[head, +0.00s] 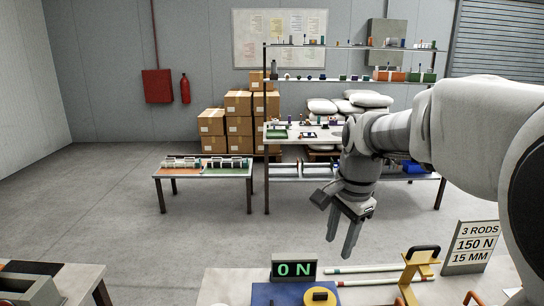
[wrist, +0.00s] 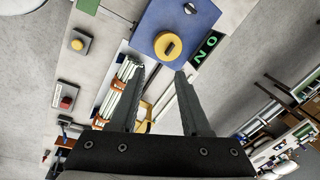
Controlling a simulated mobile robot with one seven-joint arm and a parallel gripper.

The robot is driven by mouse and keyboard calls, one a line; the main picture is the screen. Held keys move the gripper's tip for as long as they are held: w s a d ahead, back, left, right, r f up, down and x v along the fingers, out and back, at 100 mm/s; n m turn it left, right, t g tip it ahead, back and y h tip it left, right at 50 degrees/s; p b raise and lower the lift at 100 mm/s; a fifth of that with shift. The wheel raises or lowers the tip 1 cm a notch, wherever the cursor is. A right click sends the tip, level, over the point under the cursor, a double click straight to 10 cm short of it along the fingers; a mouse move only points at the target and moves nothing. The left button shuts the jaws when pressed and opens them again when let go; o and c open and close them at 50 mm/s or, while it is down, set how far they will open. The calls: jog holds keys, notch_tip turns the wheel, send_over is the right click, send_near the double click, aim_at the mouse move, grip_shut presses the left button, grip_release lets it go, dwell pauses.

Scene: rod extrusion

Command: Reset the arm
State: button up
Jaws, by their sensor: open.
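My arm comes in from the right in the head view, bent, with my gripper (head: 341,238) pointing down above the bench (head: 228,288). The two fingers are apart and nothing is between them. In the wrist view my gripper (wrist: 160,70) also shows open and empty, its fingers spread in front of a blue box with a round yellow knob (wrist: 168,46). The gripper looks clear of the bench.
On the bench are a display reading 0 N (head: 294,268), pale rods (head: 375,268), a yellow clamp-like fixture (head: 418,268) and a sign reading 3 RODS, 150 N, 15 MM (head: 471,247). A low table (head: 203,175) stands behind, with open floor around it.

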jog(key=s+n+t, duration=0.4)
jog(key=s+n, duration=0.8)
jog(key=s, duration=0.6)
jog(key=shift+s+a+r+h, duration=0.15)
jog(key=shift+s+r+h, duration=0.1)
jog(key=shift+s+h, duration=0.1)
dwell(0.5)
